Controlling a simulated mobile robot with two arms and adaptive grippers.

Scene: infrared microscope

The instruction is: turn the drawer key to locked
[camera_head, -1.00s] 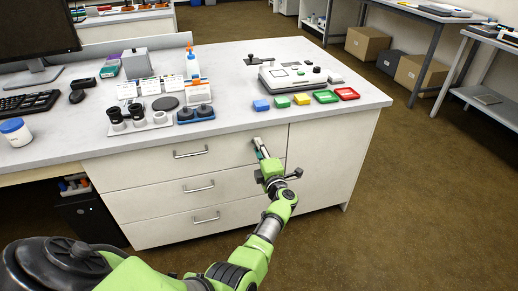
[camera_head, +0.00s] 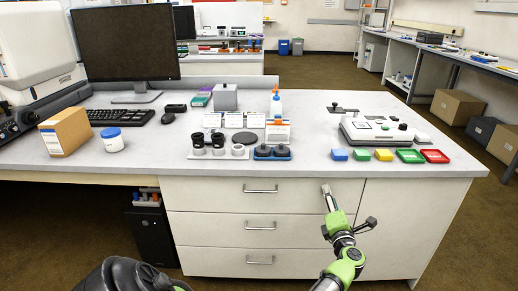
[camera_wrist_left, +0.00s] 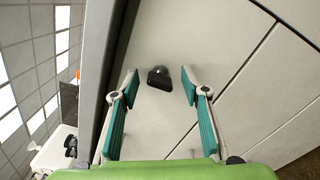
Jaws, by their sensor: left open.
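The drawer key (camera_wrist_left: 160,78) is a small dark key with a short shank, set in the pale front of the drawer unit. In the left wrist view it stands upright in the picture between the spread fingers, slightly beyond their tips, and no finger touches it visibly. My left gripper (camera_wrist_left: 161,81) is open, with teal pads on both sides. In the head view, my left gripper (camera_head: 327,192) is at the right end of the top drawer (camera_head: 220,193), just below the tabletop edge. The key is hidden or too small there. My right gripper is not in view.
The tabletop (camera_head: 320,168) overhangs close above my left gripper. A drawer handle (camera_head: 261,190) is to its left. Small blue, green, yellow and red trays (camera_head: 435,156) line the table edge above.

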